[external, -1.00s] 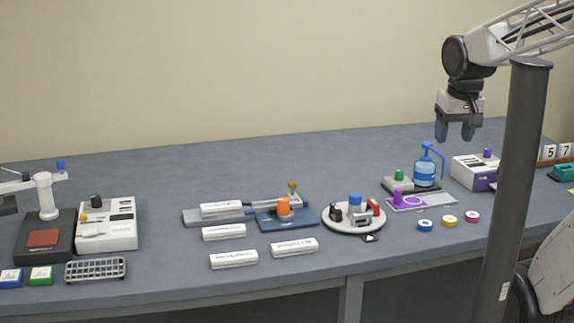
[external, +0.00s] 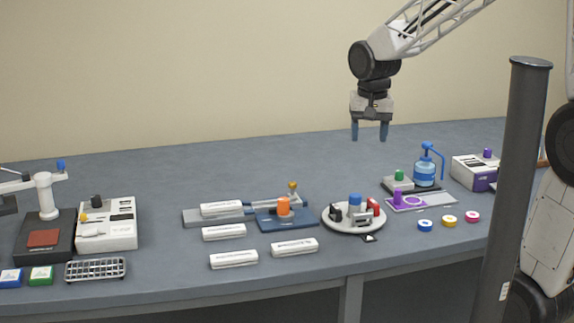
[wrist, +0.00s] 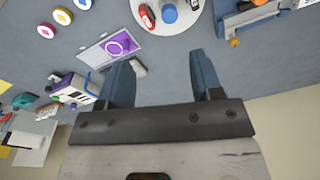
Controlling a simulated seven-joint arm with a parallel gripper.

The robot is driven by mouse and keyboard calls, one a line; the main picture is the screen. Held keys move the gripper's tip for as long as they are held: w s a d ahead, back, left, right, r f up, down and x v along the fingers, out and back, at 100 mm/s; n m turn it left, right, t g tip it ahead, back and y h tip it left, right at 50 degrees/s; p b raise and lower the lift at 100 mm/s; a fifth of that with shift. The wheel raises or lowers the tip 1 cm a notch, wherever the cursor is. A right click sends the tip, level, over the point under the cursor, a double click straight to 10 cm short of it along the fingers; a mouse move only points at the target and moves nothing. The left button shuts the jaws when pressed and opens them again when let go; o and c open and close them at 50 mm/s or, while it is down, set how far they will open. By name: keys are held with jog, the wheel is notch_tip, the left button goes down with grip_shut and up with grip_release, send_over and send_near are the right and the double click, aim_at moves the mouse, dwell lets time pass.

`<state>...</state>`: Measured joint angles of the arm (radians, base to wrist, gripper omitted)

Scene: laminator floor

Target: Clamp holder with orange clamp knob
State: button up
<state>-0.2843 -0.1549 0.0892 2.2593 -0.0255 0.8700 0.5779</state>
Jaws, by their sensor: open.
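The orange clamp knob (external: 283,206) stands upright on a blue clamp base (external: 268,220) at the middle of the bench. A grey rail with a white labelled holder (external: 221,208) runs left from that base. A brass-coloured knob (external: 292,186) sits at the base's back; it also shows in the wrist view (wrist: 235,43). My gripper (external: 369,138) is open and empty, high above the back of the bench, to the right of the orange knob. Its two blue fingers (wrist: 163,72) point down, apart. The orange knob itself is at most barely visible at the wrist view's top edge.
A round white turntable (external: 354,226) with a blue knob stands right of the clamp base. A purple fixture (external: 407,200) and a blue pump bottle (external: 425,170) are further right. Loose white holders (external: 234,259) lie in front. The bench behind the clamp is clear.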

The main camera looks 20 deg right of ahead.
jog(key=w+a+f+m, duration=0.1)
jog(key=w+a+f, duration=0.45)
jog(key=a, duration=0.25)
jog(key=m+g, duration=0.1)
send_over(283, 199)
jog(key=shift+h, duration=0.3)
jog(key=f, duration=0.7)
jog(key=shift+w+a, duration=0.15)
jog(key=shift+w, duration=0.05)
jog(key=shift+s+d+f, duration=0.1)
jog(key=shift+f, duration=1.85)
jog(key=shift+d+f, duration=0.1)
jog(key=shift+f, duration=1.8)
jog(key=shift+c, duration=0.4)
jog(key=c, duration=0.8)
jog(key=shift+c, duration=0.2)
